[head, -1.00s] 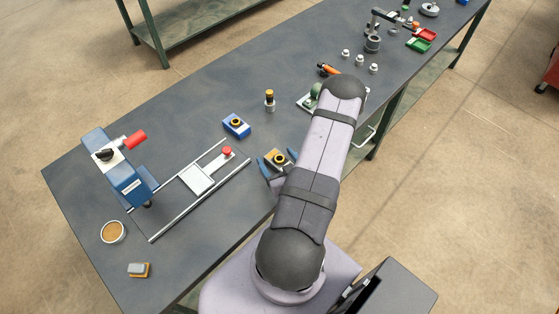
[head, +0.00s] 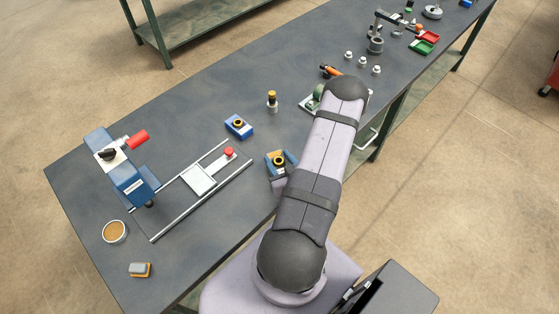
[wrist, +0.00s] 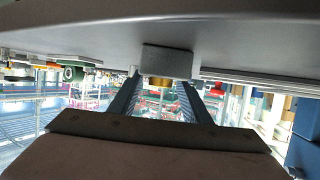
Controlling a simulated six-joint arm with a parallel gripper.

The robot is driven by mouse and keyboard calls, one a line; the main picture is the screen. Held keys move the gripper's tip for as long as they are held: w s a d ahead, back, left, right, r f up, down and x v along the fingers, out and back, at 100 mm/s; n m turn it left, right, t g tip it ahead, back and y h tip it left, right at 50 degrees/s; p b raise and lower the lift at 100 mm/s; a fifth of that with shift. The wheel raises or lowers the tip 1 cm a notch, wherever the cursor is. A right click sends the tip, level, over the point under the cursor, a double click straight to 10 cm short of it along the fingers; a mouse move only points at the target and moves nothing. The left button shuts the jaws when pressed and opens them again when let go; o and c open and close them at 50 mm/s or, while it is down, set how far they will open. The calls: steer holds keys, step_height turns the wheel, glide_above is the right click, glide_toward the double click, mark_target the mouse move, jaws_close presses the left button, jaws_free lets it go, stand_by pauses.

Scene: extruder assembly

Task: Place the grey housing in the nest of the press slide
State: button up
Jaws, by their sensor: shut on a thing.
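The grey housing (head: 281,172) is between the blue fingers of my gripper (head: 280,162), near the table's front edge to the right of the rails. A dark ring with a brass-coloured rim shows on its top. In the wrist view the housing (wrist: 167,61) appears as a grey block between the two fingertips (wrist: 161,88), with a brass part under it in the picture. My gripper is shut on it. The press slide's pale nest plate (head: 199,180) sits between two rails, left of my gripper, with a red knob (head: 229,152) at its right end. The nest looks empty.
The blue press (head: 128,180) with a red handle (head: 137,139) stands at the rails' left end. A blue housing (head: 239,127) stands behind the rails. A round dish (head: 114,232) and a small grey-and-orange block (head: 140,269) lie at the front left.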

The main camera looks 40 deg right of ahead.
mark_target(279, 160)
steer(key=shift+r, duration=0.1)
steer(key=shift+r, duration=0.9)
step_height(279, 160, up, 7)
steer(key=shift+f+p, duration=0.2)
steer(key=shift+p, duration=0.45)
steer(key=shift+r+p, duration=0.7)
steer(key=shift+p, duration=0.05)
steer(key=w+a+r+n+y, duration=0.1)
steer(key=w+a+n+y, duration=0.3)
steer(key=a, duration=0.5)
steer(key=w+a+r+n+y, duration=0.15)
steer(key=w+a, duration=0.35)
steer(key=a, duration=0.5)
steer(key=w+a+r+n+y, duration=0.15)
steer(key=w+a+y, duration=0.3)
steer(key=a, duration=0.45)
steer(key=d+f+m+t+h, duration=0.1)
steer(key=d+m+h, duration=0.1)
steer(key=d+h, duration=0.2)
steer(key=shift+w+d+f+h, duration=0.2)
steer(key=shift+w+d+h, duration=0.15)
steer(key=shift+d, duration=0.6)
